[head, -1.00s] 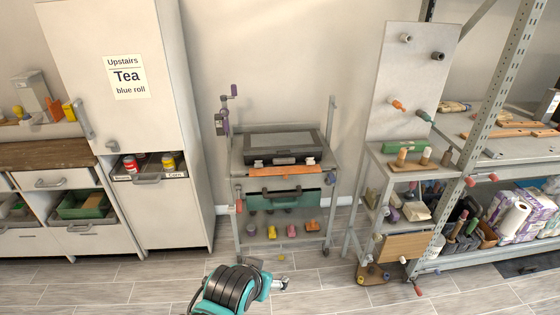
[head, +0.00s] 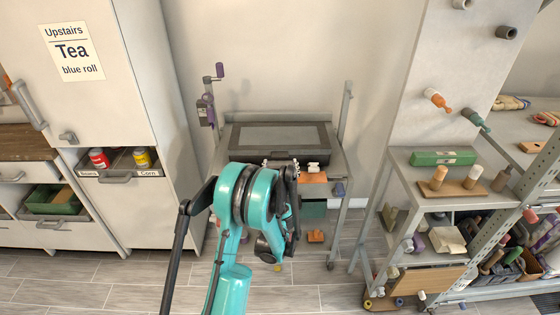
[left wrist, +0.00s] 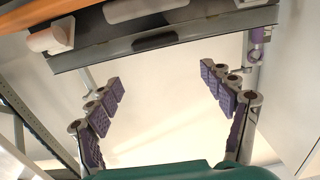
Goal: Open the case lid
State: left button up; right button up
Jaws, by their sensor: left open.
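The case (head: 275,137) is black with a grey panel in its lid and lies shut on the top of the rolling rack. One pale latch (head: 313,167) shows at its front right; my left arm hides the front left. My left gripper (head: 281,164) is at the case's front edge, its fingertips mostly hidden behind my wrist. In the left wrist view the gripper (left wrist: 163,88) is open and empty, its purple-padded fingers apart. The case's dark edge (left wrist: 150,42) crosses the top there, beyond the fingertips; contact cannot be told. My right gripper is not in view.
The rolling rack (head: 335,200) has upright posts and a purple crank (head: 213,80) at its left. An orange piece (head: 313,178) sits below the case front. A cabinet (head: 165,190) stands left; a shelf with a green box (head: 442,157) stands right.

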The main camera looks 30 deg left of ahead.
aim_at(280, 158)
pick_arm(q)
jog(key=f, duration=0.2)
jog(key=shift+w+a+f, duration=0.15)
jog(key=shift+w+f, duration=0.15)
jog(key=b+x, duration=0.2)
jog(key=x, duration=0.4)
jog(key=shift+w+a, duration=0.15)
jog(key=shift+w, duration=0.2)
jog(key=shift+w+a+r, duration=0.1)
jog(key=shift+w+a, duration=0.15)
jog(key=shift+w, duration=0.15)
jog(key=c, duration=1.7)
jog(key=shift+r, duration=0.15)
